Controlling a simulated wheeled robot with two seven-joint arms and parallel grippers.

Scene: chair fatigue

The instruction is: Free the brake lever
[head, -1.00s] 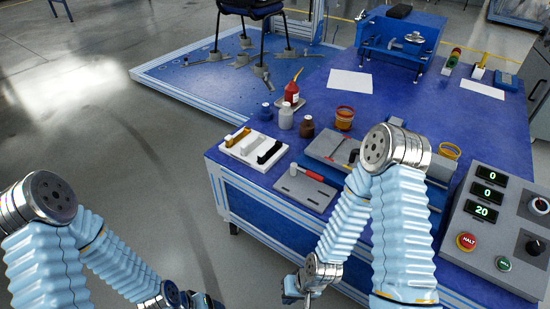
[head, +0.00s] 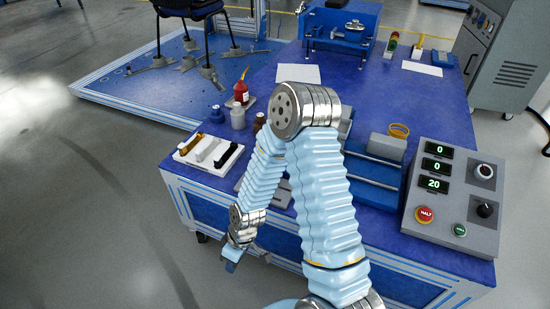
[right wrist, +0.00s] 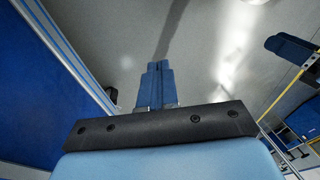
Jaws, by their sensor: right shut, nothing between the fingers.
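I cannot make out a brake lever for certain. The office chair (head: 187,8) shows only in part at the top left of the head view. Its grey feet (head: 208,72) stand on the blue platform (head: 110,90). My right gripper (head: 232,262) hangs low in front of the blue workbench (head: 270,215), off its near left side and far from the chair. In the right wrist view its two blue fingers (right wrist: 158,75) lie together over grey floor, shut and empty. My left gripper is in neither current view.
A control box (head: 450,205) stands at the right. My right arm hides part of the bench. The floor at left is clear.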

